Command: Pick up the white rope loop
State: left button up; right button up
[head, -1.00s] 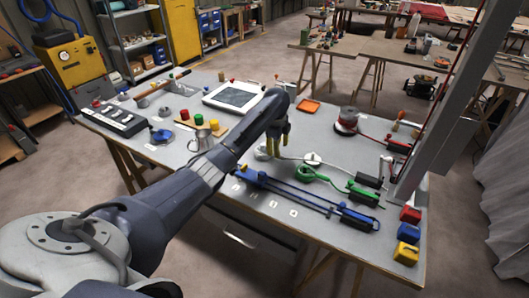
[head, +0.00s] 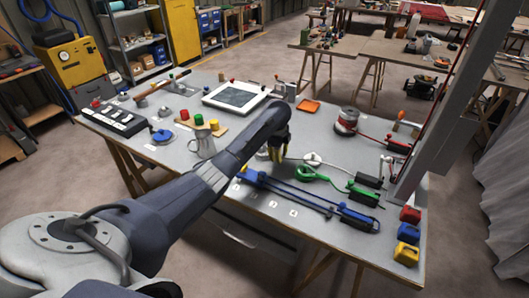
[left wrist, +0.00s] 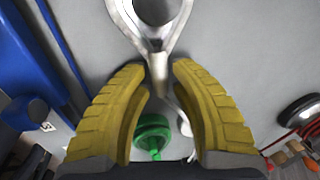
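The white rope loop (left wrist: 178,40) lies on the grey table top, its eye at the top of the left wrist view. Its narrow neck runs down between my yellow fingertips. My left gripper (left wrist: 160,68) points down at it with a small gap between the tips; I see no firm grip. In the head view my left gripper (head: 277,152) is low over the table and hides most of the loop. My right gripper is not in view.
A blue rope (head: 290,191) lies nearer the front edge. A tall grey post (head: 445,110) rises at right.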

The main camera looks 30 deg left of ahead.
pick_arm(q)
grip_shut()
jog(key=shift+r, duration=0.1)
notch_tip(320, 180, up, 20)
dwell(1.0)
